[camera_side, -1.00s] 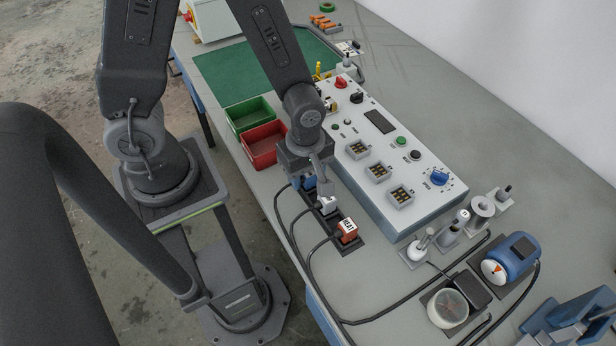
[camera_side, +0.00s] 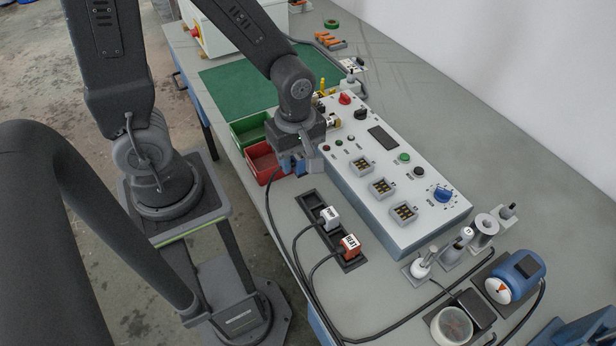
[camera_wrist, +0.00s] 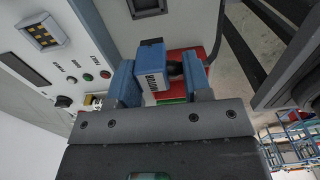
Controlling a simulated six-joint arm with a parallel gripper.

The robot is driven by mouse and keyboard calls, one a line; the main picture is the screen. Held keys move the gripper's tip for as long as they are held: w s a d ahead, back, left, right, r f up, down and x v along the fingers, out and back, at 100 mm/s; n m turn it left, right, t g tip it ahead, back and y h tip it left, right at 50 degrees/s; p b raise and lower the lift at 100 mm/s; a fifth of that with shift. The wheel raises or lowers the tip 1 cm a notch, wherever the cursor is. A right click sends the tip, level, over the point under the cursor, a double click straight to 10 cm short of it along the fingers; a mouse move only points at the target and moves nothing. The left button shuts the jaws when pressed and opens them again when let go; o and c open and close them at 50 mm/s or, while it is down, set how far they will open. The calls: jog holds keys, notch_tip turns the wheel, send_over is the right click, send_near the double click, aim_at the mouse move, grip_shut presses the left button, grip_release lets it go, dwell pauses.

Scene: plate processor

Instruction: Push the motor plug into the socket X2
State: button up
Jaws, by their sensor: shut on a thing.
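My gripper (camera_side: 297,163) is shut on the blue motor plug (camera_wrist: 152,62), whose label shows in the wrist view. The plug is between the two blue fingers. In the side view the gripper and plug are above the table, left of the grey control panel (camera_side: 366,125), and the plug is mostly hidden. Three square sockets sit on the panel: the far one (camera_side: 361,167), the middle one (camera_side: 381,187) and the near one (camera_side: 403,212). Their labels are too small to read, so I cannot tell which is X2. The plug is apart from all of them.
A black rack (camera_side: 312,199) holds a white plug (camera_side: 329,215) and an orange-red plug (camera_side: 350,246); its far slot is empty. A red bin (camera_side: 262,160) and a green bin (camera_side: 247,128) stand behind. Cables run along the table's front. Knobs and buttons project from the panel.

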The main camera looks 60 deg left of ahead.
jog(key=s+a+r, duration=0.1)
jog(key=a+r, duration=0.4)
jog(key=a, duration=0.2)
jog(key=w+d+r, duration=0.1)
jog(key=w+d, duration=1.3)
jog(key=d, duration=0.4)
jog(key=shift+f, duration=2.55)
jog(key=shift+f, duration=1.3)
jog(key=o, duration=1)
